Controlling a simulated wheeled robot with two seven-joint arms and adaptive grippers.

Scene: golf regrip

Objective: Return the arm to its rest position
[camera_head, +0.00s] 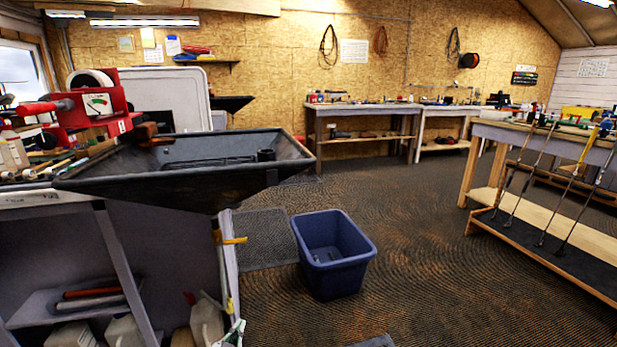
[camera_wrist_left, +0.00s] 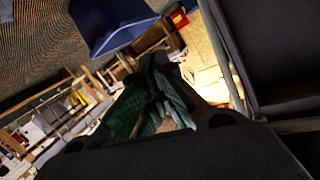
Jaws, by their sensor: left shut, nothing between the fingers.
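My left gripper (camera_head: 233,334) shows only as a small pale and green tip at the bottom edge of the head view, in front of the bench's lower shelf. In the left wrist view its green-lined fingers (camera_wrist_left: 152,98) are together, with nothing held between them. The rest of the left arm is out of the head view. My right gripper cannot be made out in either view.
A blue bin (camera_head: 333,276) stands on the floor right of the workbench (camera_head: 228,280). A dark tray (camera_head: 190,180) sits on that bench. Golf clubs (camera_head: 552,185) lean on a rack at right. Floor (camera_head: 420,240) between is open.

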